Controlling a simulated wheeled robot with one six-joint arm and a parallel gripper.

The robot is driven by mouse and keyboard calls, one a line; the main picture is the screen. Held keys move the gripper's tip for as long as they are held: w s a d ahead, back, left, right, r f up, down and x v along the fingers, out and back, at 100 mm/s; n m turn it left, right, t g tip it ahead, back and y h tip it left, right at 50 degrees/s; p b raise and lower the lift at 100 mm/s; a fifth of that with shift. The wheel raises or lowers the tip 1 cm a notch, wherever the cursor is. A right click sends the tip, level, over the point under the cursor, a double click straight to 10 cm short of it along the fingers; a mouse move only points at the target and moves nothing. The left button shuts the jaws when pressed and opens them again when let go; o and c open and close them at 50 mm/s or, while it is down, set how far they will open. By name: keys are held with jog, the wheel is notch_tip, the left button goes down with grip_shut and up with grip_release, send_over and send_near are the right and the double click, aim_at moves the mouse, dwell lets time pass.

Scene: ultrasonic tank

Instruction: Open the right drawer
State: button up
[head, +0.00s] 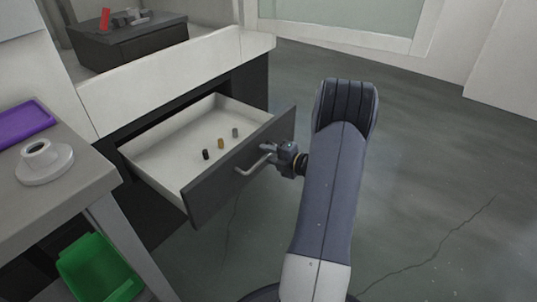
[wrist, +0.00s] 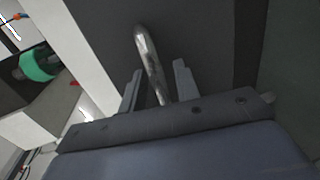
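The drawer (head: 245,168) has a dark front and a white inside, and it stands pulled well out of the bench. Its curved metal handle (head: 252,167) is on the front face. My gripper (head: 268,153) is at the right end of this handle. In the wrist view the handle (wrist: 146,48) runs between the two fingers of my gripper (wrist: 157,80). Gaps show between the handle and both fingers, so the gripper is open around it. The handle's lower end is hidden behind the gripper body.
A black peg (head: 206,155), a brown peg (head: 221,143) and a grey peg (head: 235,132) stand in the drawer. At left are a table with a white ring-shaped part (head: 45,166), a purple tray (head: 22,122) and a green bin (head: 95,268). The floor at right is clear.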

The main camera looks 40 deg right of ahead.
jog(key=p+v, duration=0.3)
jog(key=v, duration=0.7)
jog(key=shift+s, duration=0.4)
jog(key=shift+w+d, duration=0.1)
jog(key=shift+b+x, duration=1.55)
jog(key=shift+x, duration=4)
jog(key=shift+r, duration=0.15)
